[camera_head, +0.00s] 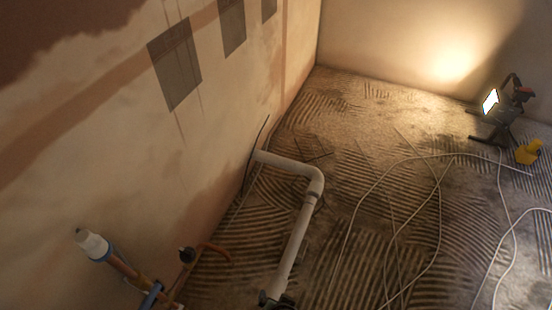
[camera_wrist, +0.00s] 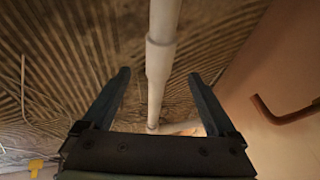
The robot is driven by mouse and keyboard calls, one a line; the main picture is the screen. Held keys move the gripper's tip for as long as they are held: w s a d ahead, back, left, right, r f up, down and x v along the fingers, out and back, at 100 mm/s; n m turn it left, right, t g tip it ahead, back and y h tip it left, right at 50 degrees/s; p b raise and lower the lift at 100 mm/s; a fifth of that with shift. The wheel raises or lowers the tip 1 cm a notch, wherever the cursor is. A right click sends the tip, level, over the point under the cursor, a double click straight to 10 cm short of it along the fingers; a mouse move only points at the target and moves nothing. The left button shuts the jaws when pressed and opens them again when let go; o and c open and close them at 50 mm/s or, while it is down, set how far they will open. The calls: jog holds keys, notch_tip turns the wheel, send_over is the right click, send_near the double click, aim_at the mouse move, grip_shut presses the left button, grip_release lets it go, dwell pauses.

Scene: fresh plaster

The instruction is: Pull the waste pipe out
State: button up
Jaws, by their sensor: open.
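The waste pipe (camera_head: 298,232) is a pale plastic pipe. In the head view it comes out of the left wall low down, bends at an elbow (camera_head: 317,178) and runs toward the bottom of the picture. In the wrist view the pipe (camera_wrist: 157,90) runs down the middle, with a wider collar, to the elbow. My gripper (camera_wrist: 159,73) is open, one finger on each side of the pipe in the picture. I cannot tell how far the pipe is from the fingers; no contact shows. Dark parts at the pipe's near end (camera_head: 272,300) are cut off and unclear.
A capped pipe (camera_head: 93,244) and a bent copper pipe (camera_head: 213,248) stand by the left wall. Pale cables (camera_head: 345,228) cross the ridged floor (camera_head: 350,110). A lit work lamp (camera_head: 491,102) and a yellow object (camera_head: 528,152) are at the right.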

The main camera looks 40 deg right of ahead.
jog(key=shift+p+v, duration=1.1)
jog(key=shift+v, duration=1.1)
